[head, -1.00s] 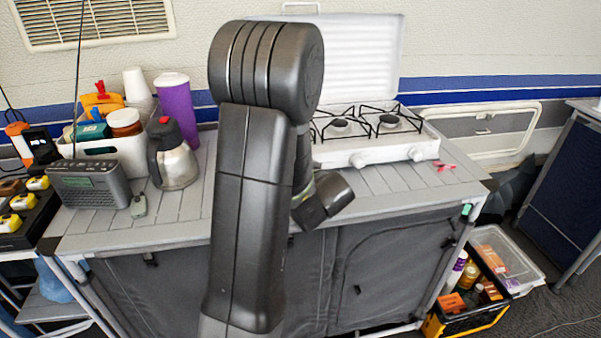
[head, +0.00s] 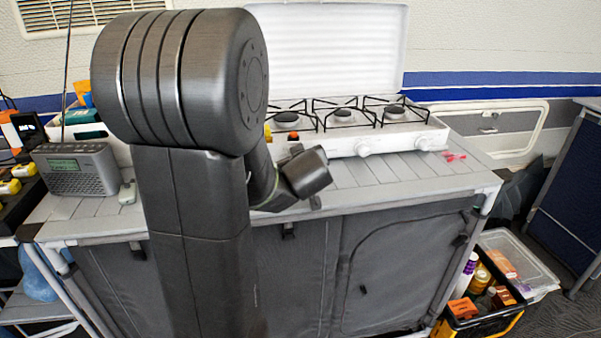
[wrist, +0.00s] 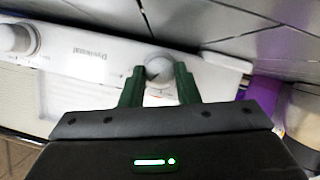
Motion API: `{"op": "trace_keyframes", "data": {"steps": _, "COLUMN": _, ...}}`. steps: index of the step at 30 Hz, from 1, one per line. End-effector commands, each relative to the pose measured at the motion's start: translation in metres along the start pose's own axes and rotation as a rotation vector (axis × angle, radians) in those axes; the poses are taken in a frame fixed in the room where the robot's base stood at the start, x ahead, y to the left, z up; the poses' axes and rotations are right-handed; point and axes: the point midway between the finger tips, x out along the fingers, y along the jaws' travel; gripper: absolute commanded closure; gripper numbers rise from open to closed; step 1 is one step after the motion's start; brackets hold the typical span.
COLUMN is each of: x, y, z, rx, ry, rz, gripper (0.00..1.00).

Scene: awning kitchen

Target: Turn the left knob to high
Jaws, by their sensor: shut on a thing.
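The white gas stove (head: 400,138) stands on the counter with its lid raised. Its middle knob (head: 362,148) and right knob (head: 424,143) show in the head view. The left knob is hidden there by my arm. In the wrist view the left knob (wrist: 158,66) is round and pale, on the stove's white front panel (wrist: 90,62). My gripper (wrist: 160,72) has its two green fingers on either side of this knob, shut on it. Another knob (wrist: 18,38) shows at the left of the wrist view. The left knob's exact setting is too blurred to read.
A grey radio (head: 78,170) and a small pale object (head: 127,192) lie on the counter's left. Red pieces (head: 455,157) lie right of the stove. A purple thing (wrist: 265,92) shows near my gripper. The counter front right of my arm is clear.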

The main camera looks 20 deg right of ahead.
Motion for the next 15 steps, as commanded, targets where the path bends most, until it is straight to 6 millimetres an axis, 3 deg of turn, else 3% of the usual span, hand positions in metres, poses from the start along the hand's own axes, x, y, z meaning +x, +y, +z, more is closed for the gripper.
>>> {"op": "trace_keyframes", "data": {"steps": 15, "x": 0.0014, "y": -0.0035, "z": 0.0026, "rx": -0.194, "ry": -0.005, "rz": 0.083, "gripper": 0.94}}
